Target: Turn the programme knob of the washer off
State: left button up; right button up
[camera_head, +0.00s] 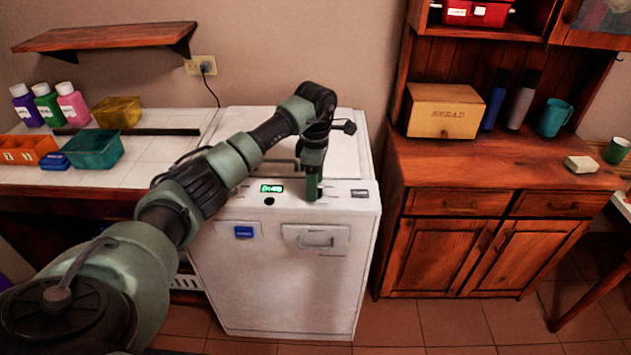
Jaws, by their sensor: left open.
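The white washer (285,285) stands in the middle, with a control strip along its top front edge. A lit green display (271,188) is on that strip. A small dark round spot (269,201) sits just below the display; I cannot tell if it is a knob or a button. My left gripper (313,192) is open and points down at the control strip, right of the display. It covers part of the strip, and I cannot make out the programme knob there or whether the fingers touch anything. My right gripper is not in view.
A tiled counter (150,155) with bottles, a teal bin (95,150) and an orange box (25,150) lies left. A wooden cabinet (480,180) with a bread box (444,111) stands close on the washer's right. A shelf (105,37) hangs upper left. Floor shows in front.

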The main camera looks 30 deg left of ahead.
pick_arm(q)
jog(key=shift+f, duration=0.25)
grip_shut()
jog(key=shift+n, duration=0.4)
jog(key=n, duration=0.4)
jog(key=shift+r+n, duration=0.1)
jog(key=shift+n, duration=0.2)
jog(key=n, duration=0.4)
jog(key=shift+n, duration=0.3)
jog(key=n+p, duration=0.1)
jog(key=n, duration=0.4)
jog(key=shift+w+n+p, duration=0.1)
jog(key=shift+n+p, duration=0.35)
jog(key=shift+n, duration=1.95)
